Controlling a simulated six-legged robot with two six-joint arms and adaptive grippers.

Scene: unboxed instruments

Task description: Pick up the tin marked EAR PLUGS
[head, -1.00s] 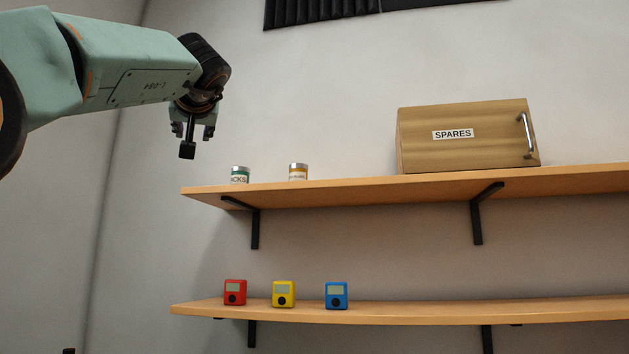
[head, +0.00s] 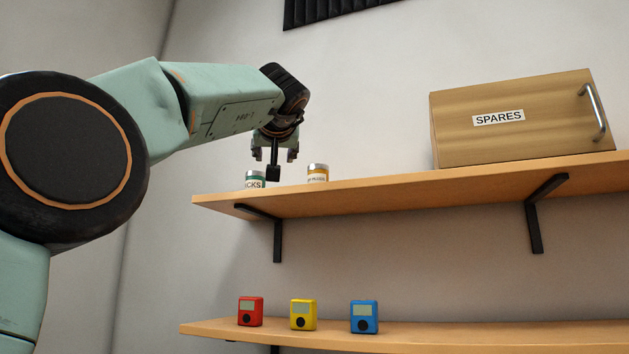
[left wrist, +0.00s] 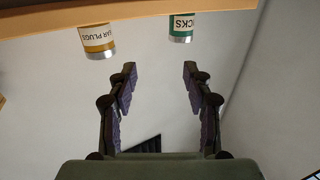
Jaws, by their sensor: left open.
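The EAR PLUGS tin (head: 317,174) has an orange band, a white label and a silver lid. It stands on the upper shelf, its base hidden by the shelf edge. In the left wrist view the EAR PLUGS tin (left wrist: 98,40) appears upside down at upper left. A green-banded tin (head: 255,180), its label partly readable as "CKS", stands left of it and also shows in the wrist view (left wrist: 181,27). My left gripper (head: 274,160) is above the shelf, near the gap between the tins. In the wrist view the left gripper (left wrist: 160,72) is open and empty. My right gripper is not in view.
A wooden SPARES box (head: 520,120) with a metal handle stands on the upper shelf (head: 400,187) at right. Red (head: 250,311), yellow (head: 303,315) and blue (head: 364,317) instruments stand on the lower shelf. The upper shelf between tins and box looks clear.

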